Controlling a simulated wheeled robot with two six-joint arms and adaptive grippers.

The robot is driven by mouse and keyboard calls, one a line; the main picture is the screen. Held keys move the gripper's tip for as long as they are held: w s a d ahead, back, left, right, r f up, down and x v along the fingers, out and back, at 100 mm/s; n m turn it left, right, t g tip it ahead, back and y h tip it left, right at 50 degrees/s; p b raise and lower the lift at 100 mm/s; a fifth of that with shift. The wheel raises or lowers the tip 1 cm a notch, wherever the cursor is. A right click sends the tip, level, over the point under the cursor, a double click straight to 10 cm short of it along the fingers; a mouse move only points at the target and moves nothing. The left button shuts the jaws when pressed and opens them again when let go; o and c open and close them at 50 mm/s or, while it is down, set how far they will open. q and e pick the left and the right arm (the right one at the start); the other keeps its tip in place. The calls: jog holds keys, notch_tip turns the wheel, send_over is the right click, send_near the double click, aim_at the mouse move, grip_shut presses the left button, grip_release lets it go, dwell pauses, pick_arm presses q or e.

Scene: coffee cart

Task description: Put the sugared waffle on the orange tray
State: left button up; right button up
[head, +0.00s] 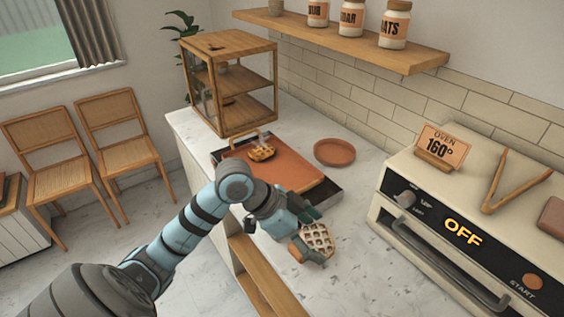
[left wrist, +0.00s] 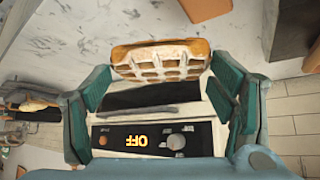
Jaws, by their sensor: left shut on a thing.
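A waffle with a pale, white-dusted grid (head: 318,238) is held by my left gripper (head: 305,234) above the counter, in front of the orange tray. In the left wrist view the waffle (left wrist: 160,60) sits between the fingertips of the left gripper (left wrist: 158,78), which is shut on it. The flat orange tray (head: 300,172) lies on the counter by a dark base, left of and behind the held waffle. Another, browner waffle (head: 262,153) lies at the tray's far left part. My left arm hides the tray's near left side. My right gripper is not in view.
A round terracotta plate (head: 334,151) sits empty right of the tray. A wooden display case (head: 233,85) stands behind the tray. The oven (head: 470,235), marked OFF, stands at the right, with tongs (head: 508,180) and a sign (head: 442,147) on top.

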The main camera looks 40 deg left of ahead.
pick_arm(q)
jog(key=w+a+r+n+t+y+p, duration=0.1)
jog(key=w+a+r+n+p, duration=0.1)
jog(key=w+a+r, duration=0.35)
jog(key=w+a+r+n+t+y+p, duration=0.1)
jog(key=w+a+r+p, duration=0.1)
jog(key=w+r, duration=0.5)
notch_tip(320, 180, up, 5)
jog(key=n+y+p, duration=0.2)
jog(key=n, duration=0.3)
send_over(286, 176)
jog(key=s+d, duration=0.3)
jog(key=shift+n+t+y, duration=0.4)
jog(key=shift+n+y, duration=0.3)
jog(key=shift+y, duration=0.2)
jog(key=a+f, duration=0.1)
jog(key=f, duration=0.6)
jog(key=a+f+b, duration=0.1)
jog(key=f, duration=0.6)
jog(key=a+f, duration=0.1)
jog(key=f, duration=0.6)
jog(key=shift+f+b, duration=0.3)
jog(key=shift+f, duration=0.05)
jog(key=o, duration=1.2)
jog(key=shift+s+r, duration=0.1)
jog(key=shift+r, duration=0.05)
jog(key=p+v, duration=0.1)
jog(key=v, duration=1.1)
jog(key=shift+p, duration=0.3)
